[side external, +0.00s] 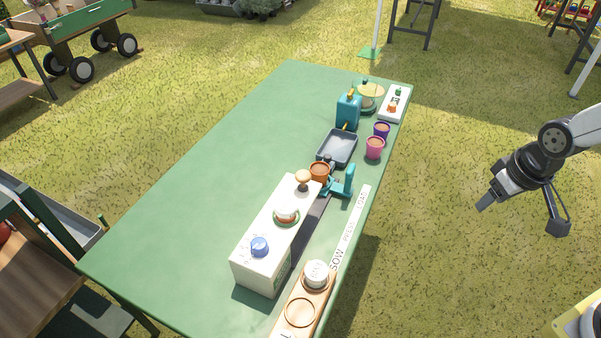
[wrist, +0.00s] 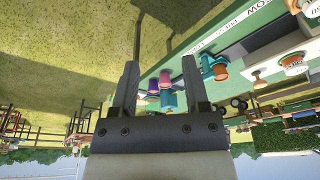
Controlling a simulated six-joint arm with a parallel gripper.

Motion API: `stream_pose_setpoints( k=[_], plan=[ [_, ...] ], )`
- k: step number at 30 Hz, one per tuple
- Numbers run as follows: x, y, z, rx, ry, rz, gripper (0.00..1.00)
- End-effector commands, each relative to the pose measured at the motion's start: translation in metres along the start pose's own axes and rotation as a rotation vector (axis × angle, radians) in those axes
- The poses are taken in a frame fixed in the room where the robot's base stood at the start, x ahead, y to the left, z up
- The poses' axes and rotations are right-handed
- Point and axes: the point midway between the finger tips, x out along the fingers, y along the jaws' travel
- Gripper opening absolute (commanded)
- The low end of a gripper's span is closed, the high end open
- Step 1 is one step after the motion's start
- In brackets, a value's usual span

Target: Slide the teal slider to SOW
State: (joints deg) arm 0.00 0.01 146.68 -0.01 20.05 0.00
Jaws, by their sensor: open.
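The teal slider (side external: 346,184) stands at the near table edge, with an orange pot (side external: 319,172) beside it. It is close to the LOAD end of a white label strip (side external: 349,228) that reads SOW, PRESS, LOAD; SOW is at the lower end. In the wrist view the teal slider (wrist: 207,64) and the orange pot (wrist: 220,72) show right of the fingers. My gripper (side external: 484,207) is off the table to the right, well apart from the slider. In the wrist view my gripper (wrist: 160,62) is open, with nothing between its fingers.
A cream box (side external: 262,250) with a blue knob (side external: 259,247) stands left of the strip. A wooden tray (side external: 316,303) with a white round piece (side external: 316,273) lies below. A grey tray (side external: 337,147), pink pot (side external: 375,148) and teal can (side external: 348,111) stand beyond the slider. The table's left is clear.

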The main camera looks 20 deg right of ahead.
Motion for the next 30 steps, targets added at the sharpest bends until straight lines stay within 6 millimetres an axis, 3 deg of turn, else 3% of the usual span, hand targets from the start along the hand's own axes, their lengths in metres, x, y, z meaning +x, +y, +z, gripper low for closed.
stream_pose_setpoints(
  k=[6, 11, 20, 30],
  plan=[
    [0.0, -0.001, -0.003, 0.005, -0.001, 0.001, 0.6],
    [0.004, -0.005, -0.018, 0.033, -0.007, 0.006, 0.6],
    [0.021, -0.026, -0.081, 0.169, -0.026, 0.043, 0.6],
    [0.056, -0.066, -0.158, 0.371, -0.009, 0.121, 0.6]
  ],
)
